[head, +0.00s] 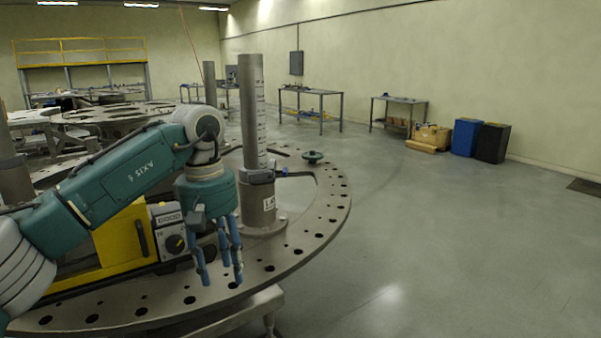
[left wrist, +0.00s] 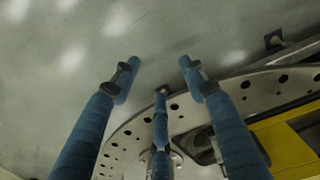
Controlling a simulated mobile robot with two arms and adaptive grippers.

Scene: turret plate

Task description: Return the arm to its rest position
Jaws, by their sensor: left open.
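My left arm (head: 130,172) comes in from the left, bends at the elbow and points its gripper down. My left gripper (head: 222,275) is open and empty, with its blue fingers apart, over the near rim of the turret plate (head: 318,222). In the left wrist view, the fingers (left wrist: 160,80) are spread with nothing between them. The plate's rim with holes (left wrist: 272,90) shows behind them there. My right gripper is not in either view.
A grey post (head: 252,110) stands on the plate just behind my gripper. A yellow unit with a dial (head: 125,245) sits under my forearm. The floor (head: 440,240) at right is clear; tables and bins stand far back.

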